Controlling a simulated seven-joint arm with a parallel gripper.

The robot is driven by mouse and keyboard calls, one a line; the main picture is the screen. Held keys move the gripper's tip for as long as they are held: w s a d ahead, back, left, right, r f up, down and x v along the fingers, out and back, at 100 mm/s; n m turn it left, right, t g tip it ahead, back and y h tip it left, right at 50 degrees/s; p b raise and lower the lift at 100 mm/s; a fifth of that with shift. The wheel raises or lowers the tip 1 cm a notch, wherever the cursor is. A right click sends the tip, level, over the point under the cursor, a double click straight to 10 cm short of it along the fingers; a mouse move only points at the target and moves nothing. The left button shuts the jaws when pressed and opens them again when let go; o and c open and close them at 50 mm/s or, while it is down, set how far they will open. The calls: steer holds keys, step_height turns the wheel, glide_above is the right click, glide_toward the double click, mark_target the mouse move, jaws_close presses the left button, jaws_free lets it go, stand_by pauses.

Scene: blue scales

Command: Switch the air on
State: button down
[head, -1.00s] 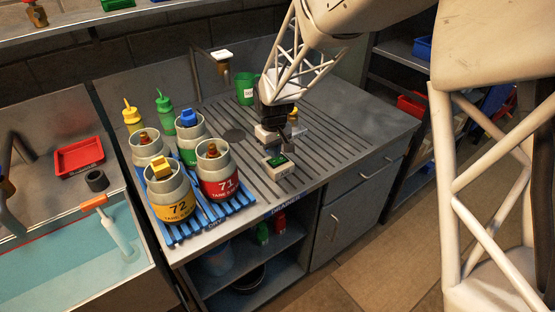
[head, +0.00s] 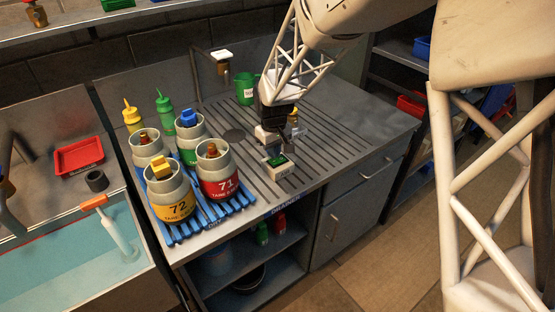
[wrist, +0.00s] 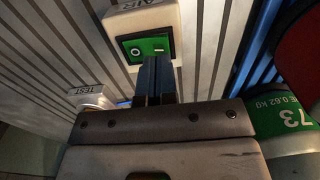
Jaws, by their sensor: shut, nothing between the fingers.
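The air switch (head: 279,172) is a small pale box on the ribbed drainer, lettered AIR on its front. Its green rocker shows in the wrist view (wrist: 137,48), with a ring mark at one end and a bar mark at the other. My gripper (head: 272,151) is just above and behind the box in the head view. In the wrist view my gripper (wrist: 155,62) has its dark fingers together and empty, tips close to the rocker's bar-marked end. I cannot tell whether they touch it or which way the rocker is tilted.
A white piece lettered TEST (wrist: 92,98) is near my fingers. Numbered canisters, including red 71 (head: 219,182) and yellow 72 (head: 174,205), stand on a blue rack (head: 240,202) to the left. A green mug (head: 246,90) stands behind. The drainer's right side is clear.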

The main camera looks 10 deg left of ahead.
steer(key=shift+f, duration=1.15)
stand_by(1.1)
steer(key=shift+r, duration=3.55)
